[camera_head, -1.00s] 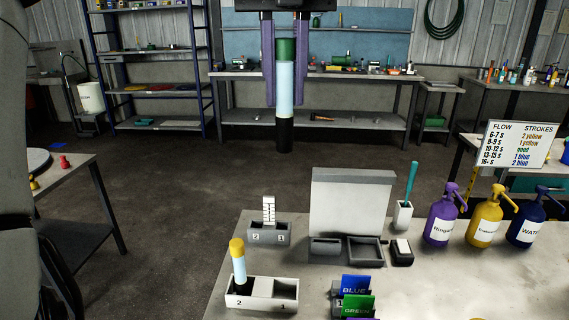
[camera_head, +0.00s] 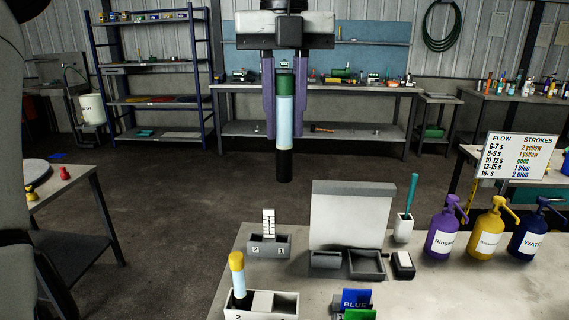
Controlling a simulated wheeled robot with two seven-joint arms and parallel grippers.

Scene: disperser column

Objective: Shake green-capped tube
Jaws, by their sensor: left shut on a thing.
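The green-capped tube (camera_head: 285,120) hangs upright in the air, with a green cap on top, a pale blue middle and a black lower end. My left gripper (camera_head: 284,98) is shut on it near the cap, with one purple finger on each side. The tube is well above the floor and beyond the work table, touching nothing else. A yellow-capped tube (camera_head: 237,276) stands slightly tilted in slot 2 of the white two-slot rack (camera_head: 283,306); slot 1 is empty. My right gripper is not in the picture.
The work table (camera_head: 440,290) holds a grey rack (camera_head: 268,246), a white upright panel (camera_head: 352,218), purple, yellow and blue pump bottles (camera_head: 443,234), and blue and green cards (camera_head: 356,298). A flow chart sign (camera_head: 518,154) stands at right. Floor behind the table is clear.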

